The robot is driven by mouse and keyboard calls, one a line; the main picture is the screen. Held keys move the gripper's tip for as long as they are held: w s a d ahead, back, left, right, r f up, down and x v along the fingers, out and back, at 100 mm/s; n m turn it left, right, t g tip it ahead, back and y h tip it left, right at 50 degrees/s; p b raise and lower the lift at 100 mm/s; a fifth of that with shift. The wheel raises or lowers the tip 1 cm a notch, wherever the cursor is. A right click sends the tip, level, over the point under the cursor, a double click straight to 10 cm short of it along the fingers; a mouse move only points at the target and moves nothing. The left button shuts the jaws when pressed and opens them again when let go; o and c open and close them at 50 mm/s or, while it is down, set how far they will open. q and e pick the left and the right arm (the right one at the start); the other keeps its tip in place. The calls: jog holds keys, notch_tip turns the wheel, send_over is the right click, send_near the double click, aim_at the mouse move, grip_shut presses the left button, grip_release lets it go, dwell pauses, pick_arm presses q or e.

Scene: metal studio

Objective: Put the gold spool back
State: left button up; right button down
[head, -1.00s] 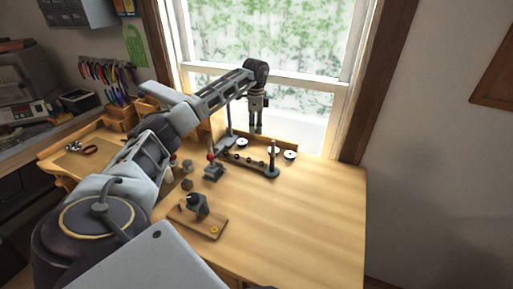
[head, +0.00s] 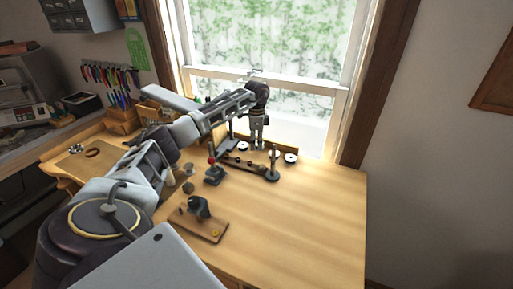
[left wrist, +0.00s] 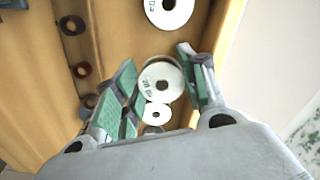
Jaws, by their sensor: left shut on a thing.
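My left gripper (head: 257,144) points down at the far edge of the bench, among white-faced spools by the window. In the left wrist view its green-padded fingers (left wrist: 160,68) stand on both sides of a white-faced spool (left wrist: 151,77) with a dark centre hole, and they are shut on it. Its label is too blurred to read, and no gold colour shows on it. A smaller white disc (left wrist: 150,115) overlaps its lower edge, nearer my palm. Another white-faced spool (left wrist: 184,12) lies beyond the fingertips. My right gripper is not in view.
A dark rail with knobs and posts (head: 273,163) stands just in front of the spools. A red-topped stand (head: 213,174) is left of it. A wooden block with a dark fitting (head: 208,228) lies nearer. The right side of the bench (head: 310,215) is clear.

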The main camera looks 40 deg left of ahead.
aim_at(257, 153)
pick_arm(q)
notch_tip(257, 153, down, 3)
jog(key=shift+r, duration=0.15)
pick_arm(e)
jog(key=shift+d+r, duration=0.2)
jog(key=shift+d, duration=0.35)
pick_arm(q)
jog(key=shift+f, duration=0.3)
jog(key=o, duration=0.8)
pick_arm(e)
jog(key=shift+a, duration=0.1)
pick_arm(q)
jog(key=shift+r, duration=0.15)
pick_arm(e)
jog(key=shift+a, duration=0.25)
